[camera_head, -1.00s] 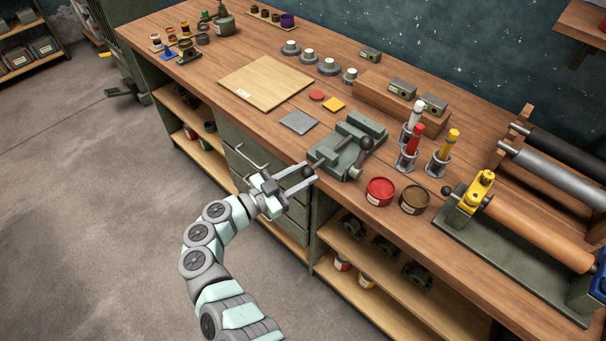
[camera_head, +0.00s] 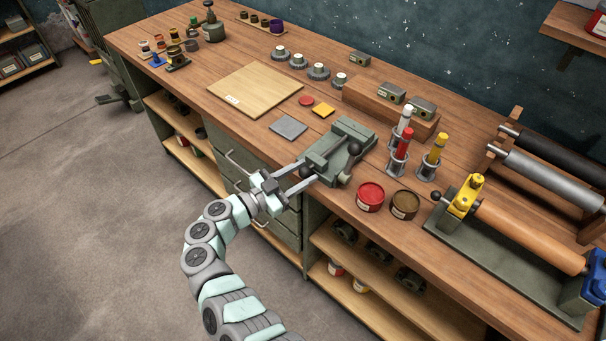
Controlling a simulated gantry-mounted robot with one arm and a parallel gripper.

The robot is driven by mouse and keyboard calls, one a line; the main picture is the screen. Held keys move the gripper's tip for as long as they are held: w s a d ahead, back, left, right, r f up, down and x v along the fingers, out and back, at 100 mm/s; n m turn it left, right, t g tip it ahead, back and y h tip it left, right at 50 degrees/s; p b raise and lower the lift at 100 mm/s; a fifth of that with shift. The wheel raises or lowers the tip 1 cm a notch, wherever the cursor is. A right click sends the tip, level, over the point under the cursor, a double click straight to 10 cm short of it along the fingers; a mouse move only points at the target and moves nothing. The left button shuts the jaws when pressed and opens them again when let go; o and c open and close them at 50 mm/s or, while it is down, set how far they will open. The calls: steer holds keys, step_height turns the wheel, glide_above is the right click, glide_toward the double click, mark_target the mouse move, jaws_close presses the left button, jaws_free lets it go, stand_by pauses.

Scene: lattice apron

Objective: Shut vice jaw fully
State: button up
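The grey-green vice (camera_head: 338,147) sits at the bench's front edge. Its jaws and a handle bar with dark ball ends show; the gap between the jaws is too small to judge. One ball end (camera_head: 306,172) is at the front left, and the other (camera_head: 354,149) is at the right, above the vice screw. My gripper (camera_head: 308,171) reaches in from the lower left, its two long fingers spread apart. The front-left ball appears between the fingertips; I cannot tell whether they touch it.
A red tin (camera_head: 370,196) and a brown tin (camera_head: 405,204) stand right of the vice. Upright tubes in holders, the red one (camera_head: 401,146) among them, stand behind these. A grey square plate (camera_head: 289,127) and a wooden board (camera_head: 254,89) lie to the left. Drawer handles (camera_head: 243,163) project below the bench edge.

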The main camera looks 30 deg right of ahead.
steer(key=shift+o, duration=1.3)
steer(key=shift+a, duration=0.1)
steer(key=a, duration=1)
steer(key=shift+s+a+p, duration=0.35)
steer(key=shift+s+p, duration=0.05)
steer(key=shift+s, duration=0.05)
